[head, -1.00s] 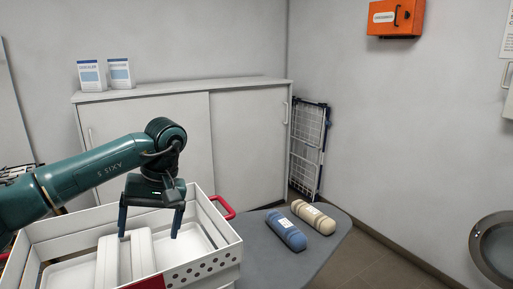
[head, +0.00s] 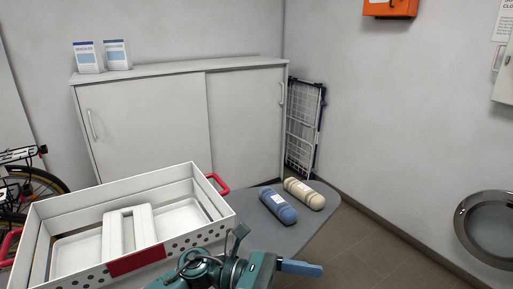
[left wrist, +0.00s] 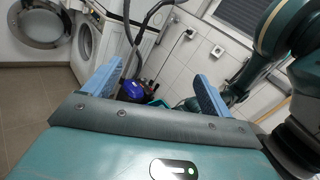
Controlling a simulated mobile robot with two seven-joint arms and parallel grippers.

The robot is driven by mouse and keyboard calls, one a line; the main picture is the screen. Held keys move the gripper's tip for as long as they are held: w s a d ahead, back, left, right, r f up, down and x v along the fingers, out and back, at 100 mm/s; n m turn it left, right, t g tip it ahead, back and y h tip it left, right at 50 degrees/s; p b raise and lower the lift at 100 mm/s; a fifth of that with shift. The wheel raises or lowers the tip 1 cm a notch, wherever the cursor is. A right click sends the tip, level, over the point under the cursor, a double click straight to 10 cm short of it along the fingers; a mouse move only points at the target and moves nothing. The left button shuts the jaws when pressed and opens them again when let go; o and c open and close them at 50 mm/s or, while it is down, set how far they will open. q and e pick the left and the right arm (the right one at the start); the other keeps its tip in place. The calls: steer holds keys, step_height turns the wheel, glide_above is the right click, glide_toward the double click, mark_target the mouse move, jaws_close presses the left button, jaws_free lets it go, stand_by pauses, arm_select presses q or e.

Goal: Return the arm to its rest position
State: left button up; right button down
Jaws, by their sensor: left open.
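My left gripper shows at the bottom middle of the head view, with one blue finger (head: 300,267) pointing right. In the left wrist view the left gripper (left wrist: 158,72) has its two blue fingers wide apart with nothing between them. The teal arm behind it in the head view is mostly out of frame. My right gripper is not in view.
A white crate (head: 128,266) with a red handle stands close left of the gripper. A blue roll (head: 278,207) and a beige roll (head: 305,194) lie on the grey tabletop (head: 290,235). A washing machine (left wrist: 98,38) with a round door open shows in the wrist view.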

arm_select(q)
steer(key=w+a+f+n+t+y+p, duration=0.15)
steer(key=a+n+t, duration=0.25)
steer(key=n+t, duration=0.55)
steer(key=w+a+f+n+t+y, duration=0.1)
steer(key=a+f+n+t+y, duration=0.2)
steer(key=n, duration=1.1)
steer(key=w+a+f+n+t+y+p, duration=0.15)
steer(key=a+n+t, duration=0.25)
steer(key=n+t, duration=0.6)
steer(key=s+a+f+n+g+y, duration=0.7)
steer(key=s+a+f+n, duration=0.4)
steer(key=f+n, duration=0.4)
steer(key=shift+s+n+y, duration=0.55)
steer(key=shift+n+y, duration=0.15)
steer(key=shift+n, duration=0.45)
